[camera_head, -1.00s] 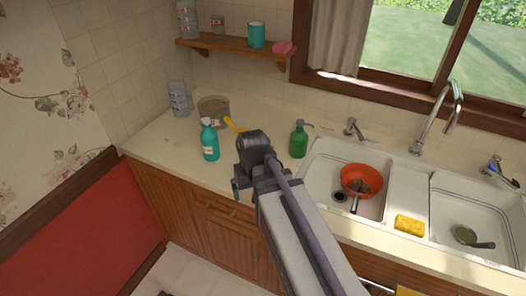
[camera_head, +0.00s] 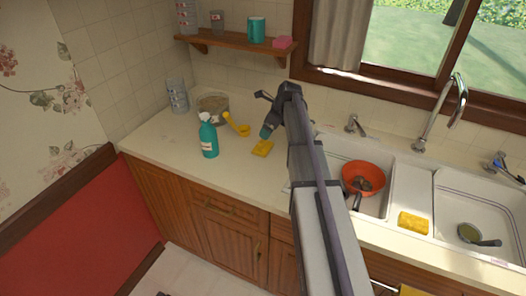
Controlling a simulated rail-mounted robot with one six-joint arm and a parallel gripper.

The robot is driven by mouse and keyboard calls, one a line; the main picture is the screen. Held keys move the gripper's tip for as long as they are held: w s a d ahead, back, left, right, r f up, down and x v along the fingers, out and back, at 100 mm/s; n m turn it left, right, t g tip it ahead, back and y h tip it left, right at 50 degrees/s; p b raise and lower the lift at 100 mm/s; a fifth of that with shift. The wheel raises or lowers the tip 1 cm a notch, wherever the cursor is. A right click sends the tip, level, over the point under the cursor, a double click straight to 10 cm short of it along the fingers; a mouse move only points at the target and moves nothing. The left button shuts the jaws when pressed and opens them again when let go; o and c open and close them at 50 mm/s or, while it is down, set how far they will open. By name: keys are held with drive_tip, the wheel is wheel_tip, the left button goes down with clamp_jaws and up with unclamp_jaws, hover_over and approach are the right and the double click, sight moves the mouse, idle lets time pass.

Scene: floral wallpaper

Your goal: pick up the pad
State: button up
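A small yellow pad (camera_head: 263,148) lies flat on the light countertop, right of the teal spray bottle. My gripper (camera_head: 267,131) is just above and behind the pad in the picture, pointing down toward the counter. Its dark teal tip appears close to the pad's far edge, but I cannot tell whether they touch. The fingers are too small and overlapped to show whether they are open or shut.
The teal spray bottle (camera_head: 208,137), a yellow-handled tool (camera_head: 237,124) and a glass bowl (camera_head: 213,106) stand left of my gripper. The counter's front left is clear.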

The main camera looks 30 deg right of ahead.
sight(263, 141)
drive_tip(key=b+x, duration=0.1)
drive_tip(key=x, duration=0.2)
drive_tip(key=shift+s+d+f, duration=0.1)
drive_tip(key=shift+s, duration=0.05)
drive_tip(key=shift+f+b, duration=0.2)
drive_tip(key=shift+b, duration=0.2)
drive_tip(key=shift+r, duration=0.1)
drive_tip(key=b+x, duration=0.4)
drive_tip(key=x, duration=0.1)
drive_tip(key=shift+f+b, duration=0.2)
drive_tip(key=shift+b, duration=0.2)
drive_tip(key=shift+r, duration=0.25)
drive_tip(key=shift+c, duration=0.3)
drive_tip(key=c, duration=1)
wheel_tip(263, 141, up, 10)
drive_tip(key=p, duration=1)
drive_tip(key=shift+r+p, duration=0.15)
drive_tip(key=shift+p, duration=0.25)
drive_tip(key=shift+c, duration=0.2)
